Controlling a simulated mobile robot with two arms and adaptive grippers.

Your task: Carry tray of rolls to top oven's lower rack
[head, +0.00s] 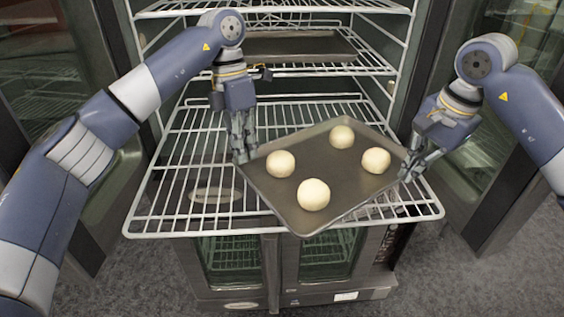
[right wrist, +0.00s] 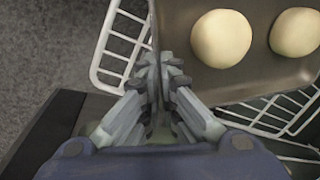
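A dark metal tray (head: 335,200) holds several round pale rolls (head: 313,194). It sits turned at an angle over the front right of the pulled-out lower wire rack (head: 180,212) of the top oven. Whether it touches the rack is hard to tell. My left gripper (head: 241,155) is shut on the tray's left corner. My right gripper (head: 408,172) is at the tray's right corner. In the right wrist view its fingers (right wrist: 160,65) are closed together on the edge of the tray (right wrist: 185,65), with two rolls (right wrist: 221,38) beside them.
Another dark tray (head: 300,45) lies on the rack above. The open oven doors (head: 95,120) stand at both sides. A second oven (head: 320,255) with glass doors is below. The left and back of the lower rack are bare.

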